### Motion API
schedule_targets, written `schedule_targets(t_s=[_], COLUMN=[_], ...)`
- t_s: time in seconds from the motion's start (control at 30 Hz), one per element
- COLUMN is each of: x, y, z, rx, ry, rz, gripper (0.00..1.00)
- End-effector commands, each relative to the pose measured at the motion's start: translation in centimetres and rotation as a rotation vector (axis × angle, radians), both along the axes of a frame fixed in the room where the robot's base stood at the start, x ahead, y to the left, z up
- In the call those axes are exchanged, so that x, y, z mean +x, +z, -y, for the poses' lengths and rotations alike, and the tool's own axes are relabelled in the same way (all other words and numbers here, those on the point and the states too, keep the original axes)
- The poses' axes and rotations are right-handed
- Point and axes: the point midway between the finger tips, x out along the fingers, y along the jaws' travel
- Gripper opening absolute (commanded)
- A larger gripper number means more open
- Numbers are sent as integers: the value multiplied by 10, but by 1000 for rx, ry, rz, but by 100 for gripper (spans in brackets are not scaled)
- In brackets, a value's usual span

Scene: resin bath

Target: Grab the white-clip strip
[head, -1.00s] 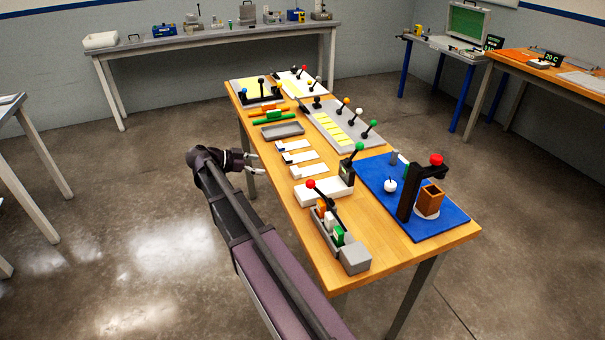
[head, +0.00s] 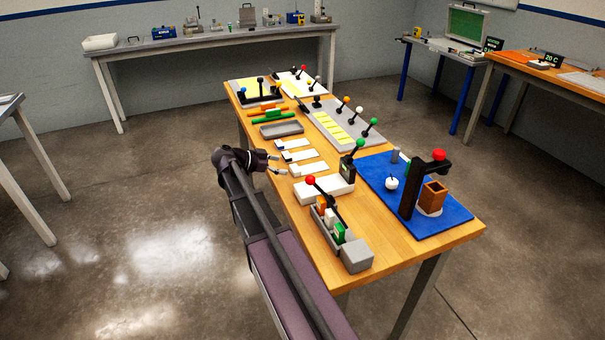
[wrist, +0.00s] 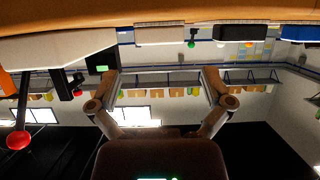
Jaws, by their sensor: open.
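Three pale strips lie side by side on the wooden table, left of its middle. The nearest, the white-clip strip (head: 309,169), has a white end; its end shows at the top middle in the upside-down wrist view (wrist: 167,33). The middle strip (head: 299,155) has a dark clip (wrist: 240,32), and the far strip (head: 292,143) a blue one (wrist: 299,32). My gripper (head: 281,164) is at the table's left edge beside the strips' clip ends. In the wrist view its fingers (wrist: 163,80) are wide apart with nothing between them, and the white clip lies beyond, between their lines.
A white block with a green-knobbed lever (head: 325,189) and a grey rack with a red-knobbed lever (head: 357,256) stand on the near side. A grey tray (head: 281,129) lies beyond the strips. A blue mat (head: 455,218) is at right. Floor left of the table is free.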

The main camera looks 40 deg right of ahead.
Motion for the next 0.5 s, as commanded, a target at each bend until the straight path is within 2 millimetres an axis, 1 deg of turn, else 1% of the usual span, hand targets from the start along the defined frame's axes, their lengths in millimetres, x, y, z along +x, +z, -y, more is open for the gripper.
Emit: schedule_targets(t_s=[0.1,0.5], x=[-1,-2], y=[-2,-3], z=[4,6], rx=[0,0], ry=[0,0], rz=[-1,0], gripper=[100,100])
